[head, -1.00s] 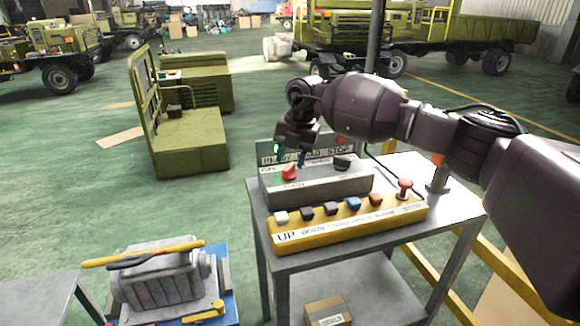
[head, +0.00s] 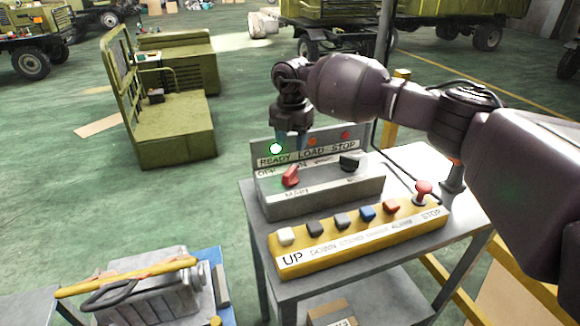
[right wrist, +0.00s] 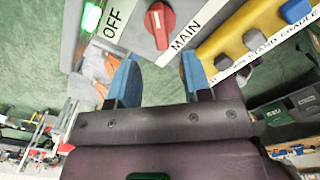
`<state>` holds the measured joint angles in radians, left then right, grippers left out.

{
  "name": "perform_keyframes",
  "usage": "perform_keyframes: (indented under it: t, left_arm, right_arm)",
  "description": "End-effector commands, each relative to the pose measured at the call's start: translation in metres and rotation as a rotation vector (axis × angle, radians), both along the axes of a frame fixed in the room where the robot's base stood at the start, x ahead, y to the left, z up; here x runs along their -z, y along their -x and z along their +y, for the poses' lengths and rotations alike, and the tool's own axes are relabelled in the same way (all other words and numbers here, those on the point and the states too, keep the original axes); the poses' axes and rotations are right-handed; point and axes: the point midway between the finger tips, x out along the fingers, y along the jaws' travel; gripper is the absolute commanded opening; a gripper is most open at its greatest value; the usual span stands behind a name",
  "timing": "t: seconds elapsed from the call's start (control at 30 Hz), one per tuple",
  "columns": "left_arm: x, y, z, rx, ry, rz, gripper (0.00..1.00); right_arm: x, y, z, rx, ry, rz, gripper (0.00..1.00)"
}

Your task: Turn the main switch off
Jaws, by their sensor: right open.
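The main switch is a red rotary knob (head: 291,176) on the grey control box (head: 325,193), above the label MAIN. Its handle leans to the upper right in the head view, towards the ON label. It also shows as a red knob in the right wrist view (right wrist: 159,24), with the OFF label (right wrist: 114,18) to its left. My right gripper (head: 290,142) is above and behind the knob, apart from it. In the right wrist view its blue fingertips (right wrist: 160,72) are spread with nothing between them. My left gripper is not in view.
A black knob (head: 349,162) sits right of the switch. The green READY lamp (head: 276,149) glows on the back panel. A yellow button box (head: 350,240) with several buttons and a red mushroom stop (head: 424,188) lies in front. All stand on a grey table (head: 440,238).

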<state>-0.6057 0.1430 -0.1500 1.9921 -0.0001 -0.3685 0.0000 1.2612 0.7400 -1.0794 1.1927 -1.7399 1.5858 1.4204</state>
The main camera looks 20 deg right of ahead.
Motion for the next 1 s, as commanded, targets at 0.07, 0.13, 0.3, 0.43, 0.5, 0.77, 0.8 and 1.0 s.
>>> perform_keyframes:
  t: [0.07, 0.13, 0.3, 0.43, 0.5, 0.77, 0.8, 1.0]
  left_arm:
    - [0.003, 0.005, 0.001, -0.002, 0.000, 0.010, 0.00]
    - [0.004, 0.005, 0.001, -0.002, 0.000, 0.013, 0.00]
    - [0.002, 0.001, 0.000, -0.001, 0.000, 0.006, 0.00]
    - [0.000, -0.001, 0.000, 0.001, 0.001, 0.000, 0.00]
    - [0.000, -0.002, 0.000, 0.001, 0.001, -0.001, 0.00]
    - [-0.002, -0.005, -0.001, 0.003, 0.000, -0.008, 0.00]
    - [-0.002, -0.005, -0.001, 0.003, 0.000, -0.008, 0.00]
    - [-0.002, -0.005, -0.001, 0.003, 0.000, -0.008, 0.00]
  right_arm:
    - [0.015, 0.001, 0.000, 0.000, 0.000, 0.004, 0.45]
    - [0.028, 0.001, 0.000, 0.000, 0.001, 0.004, 0.45]
    - [0.056, 0.000, 0.000, -0.001, 0.000, 0.003, 0.45]
    - [0.073, 0.000, 0.000, 0.001, 0.000, 0.003, 0.45]
    - [0.080, 0.000, 0.000, 0.000, -0.001, 0.002, 0.45]
    - [0.090, 0.000, 0.000, -0.001, 0.000, 0.000, 0.45]
    - [0.090, 0.000, 0.000, -0.001, 0.000, 0.000, 0.45]
    - [0.090, 0.000, 0.000, -0.001, 0.000, 0.000, 0.40]
